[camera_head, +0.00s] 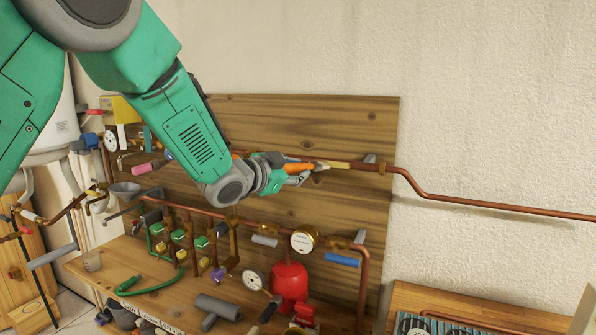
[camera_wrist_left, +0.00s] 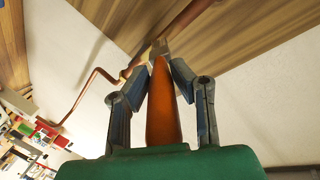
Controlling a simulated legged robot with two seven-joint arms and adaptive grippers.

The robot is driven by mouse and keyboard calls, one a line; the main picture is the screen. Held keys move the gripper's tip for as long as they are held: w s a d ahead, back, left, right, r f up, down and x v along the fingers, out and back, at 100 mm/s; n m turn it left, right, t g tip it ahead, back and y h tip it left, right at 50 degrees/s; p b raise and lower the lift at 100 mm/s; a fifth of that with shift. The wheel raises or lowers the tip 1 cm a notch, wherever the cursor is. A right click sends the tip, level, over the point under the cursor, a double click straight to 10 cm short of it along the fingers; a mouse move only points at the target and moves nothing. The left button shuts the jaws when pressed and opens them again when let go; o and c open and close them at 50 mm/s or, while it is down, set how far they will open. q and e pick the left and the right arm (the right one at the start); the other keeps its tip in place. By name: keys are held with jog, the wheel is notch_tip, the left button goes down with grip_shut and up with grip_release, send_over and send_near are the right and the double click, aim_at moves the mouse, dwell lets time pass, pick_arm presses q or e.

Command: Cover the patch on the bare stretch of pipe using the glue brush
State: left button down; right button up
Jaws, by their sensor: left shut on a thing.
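My left gripper (camera_head: 298,174) reaches in from the left and is shut on the orange handle of the glue brush (camera_head: 296,168). In the left wrist view the orange brush handle (camera_wrist_left: 162,115) stands between the two grey-blue fingers of my left gripper (camera_wrist_left: 160,72), and its pale tip points at the pipe. The copper pipe (camera_head: 450,201) runs along the upper wooden board and out to the right. The brush tip is at a pale yellowish stretch (camera_head: 340,165) of this pipe. I cannot tell whether they touch, or make out the patch's edges. My right gripper is not in view.
Below are more copper pipes with green-handled valves (camera_head: 180,235), a gauge (camera_head: 304,240) and a red vessel (camera_head: 289,285). A grey tee fitting (camera_head: 215,308) lies on the wooden bench. The plaster wall to the right is mostly clear.

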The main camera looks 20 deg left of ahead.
pick_arm(q)
jog(key=shift+d, duration=0.5)
jog(key=shift+a, duration=0.8)
jog(key=shift+d+f, duration=0.1)
jog(key=shift+d, duration=0.65)
jog(key=shift+a, duration=0.7)
jog(key=shift+d, duration=0.6)
